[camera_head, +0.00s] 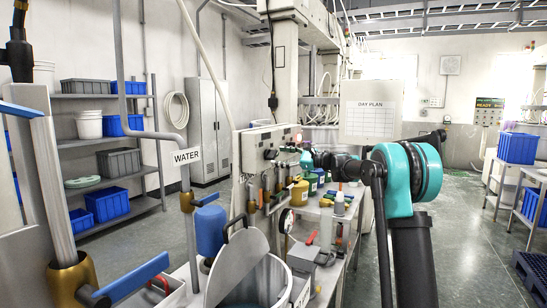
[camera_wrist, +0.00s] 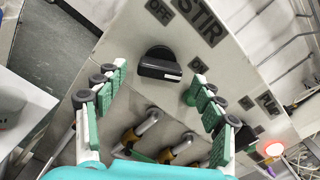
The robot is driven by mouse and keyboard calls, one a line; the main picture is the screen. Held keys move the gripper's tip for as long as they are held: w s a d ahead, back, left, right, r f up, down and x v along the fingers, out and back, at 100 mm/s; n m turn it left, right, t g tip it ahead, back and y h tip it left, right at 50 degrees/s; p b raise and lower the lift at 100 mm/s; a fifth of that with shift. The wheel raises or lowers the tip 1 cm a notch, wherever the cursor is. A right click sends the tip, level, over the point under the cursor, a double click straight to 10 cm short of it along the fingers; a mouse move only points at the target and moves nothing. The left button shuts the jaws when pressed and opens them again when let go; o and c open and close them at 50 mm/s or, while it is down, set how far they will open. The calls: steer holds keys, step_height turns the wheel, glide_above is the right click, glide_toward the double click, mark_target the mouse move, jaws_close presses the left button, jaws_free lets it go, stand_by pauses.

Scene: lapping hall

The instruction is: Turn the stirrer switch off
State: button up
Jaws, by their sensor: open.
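The stirrer switch (camera_wrist: 160,66) is a black knob with a white mark, on a light panel (camera_wrist: 110,35) lettered STIR in the wrist view. An OFF label (camera_wrist: 160,11) is above it and an ON label (camera_wrist: 197,66) is to its right. The white mark is on the knob's right side, towards ON. My gripper (camera_wrist: 156,78) is open, with green-padded fingers on either side of the knob, apart from it and empty. In the head view the panel (camera_head: 246,150) stands past the vessel, and my gripper (camera_head: 304,157) is in front of it, partly hidden by my arm.
In the head view, an open vessel (camera_head: 271,280) with a raised lid and a bench with several bottles stand near my arm.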

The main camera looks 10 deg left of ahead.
mark_target(273, 155)
steer(key=shift+x, duration=1.8)
steer(key=shift+c, duration=0.6)
steer(key=c, duration=1)
steer(key=shift+c, duration=0.2)
steer(key=shift+n, duration=0.4)
steer(key=n, duration=0.5)
steer(key=shift+n, duration=0.4)
steer(key=n, duration=0.5)
steer(key=shift+n, duration=0.3)
